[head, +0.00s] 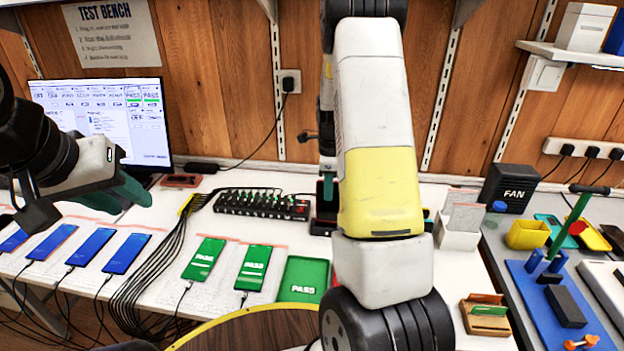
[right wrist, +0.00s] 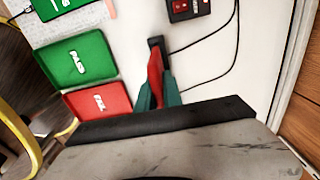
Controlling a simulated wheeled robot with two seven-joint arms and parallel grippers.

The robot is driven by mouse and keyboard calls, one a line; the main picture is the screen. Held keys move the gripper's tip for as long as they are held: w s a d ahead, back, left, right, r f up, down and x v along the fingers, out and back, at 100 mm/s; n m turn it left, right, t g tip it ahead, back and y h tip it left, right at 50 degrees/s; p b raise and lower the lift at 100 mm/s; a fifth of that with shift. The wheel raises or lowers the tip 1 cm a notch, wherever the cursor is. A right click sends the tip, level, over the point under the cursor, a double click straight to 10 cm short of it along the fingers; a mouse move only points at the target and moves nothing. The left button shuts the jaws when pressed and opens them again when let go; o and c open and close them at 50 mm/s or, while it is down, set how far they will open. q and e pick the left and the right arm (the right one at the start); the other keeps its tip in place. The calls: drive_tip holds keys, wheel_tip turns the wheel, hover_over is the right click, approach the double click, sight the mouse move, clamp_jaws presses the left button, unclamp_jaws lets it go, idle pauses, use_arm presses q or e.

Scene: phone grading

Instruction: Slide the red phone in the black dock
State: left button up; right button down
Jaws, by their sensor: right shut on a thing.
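In the right wrist view, my right gripper (right wrist: 158,92) has teal fingers shut on the red phone (right wrist: 155,68), seen nearly edge-on between them. A small black piece, apparently the black dock (right wrist: 156,42), is at the phone's far end; I cannot tell whether the phone is inside it or just over it. In the head view, my right arm covers the right gripper and most of the dock area. My left gripper (head: 130,190) is at the left above the bench, with teal fingers; its opening does not show clearly.
A green PASS tray (right wrist: 77,60) and red FAIL tray (right wrist: 97,102) lie left of the phone in the wrist view. A black hub (head: 262,204) with cables stands at the bench's back. Blue-screen phones (head: 92,248) and green-screen phones (head: 204,259) lie along the bench.

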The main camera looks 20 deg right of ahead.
drive_tip(key=shift+f, duration=0.3)
idle(0.6)
drive_tip(key=shift+f, duration=0.4)
drive_tip(key=shift+f, duration=0.2)
idle(0.3)
drive_tip(key=shift+f, duration=0.45)
drive_tip(key=shift+f, duration=0.2)
drive_tip(key=shift+f, duration=0.5)
drive_tip(key=c, duration=1.4)
unclamp_jaws()
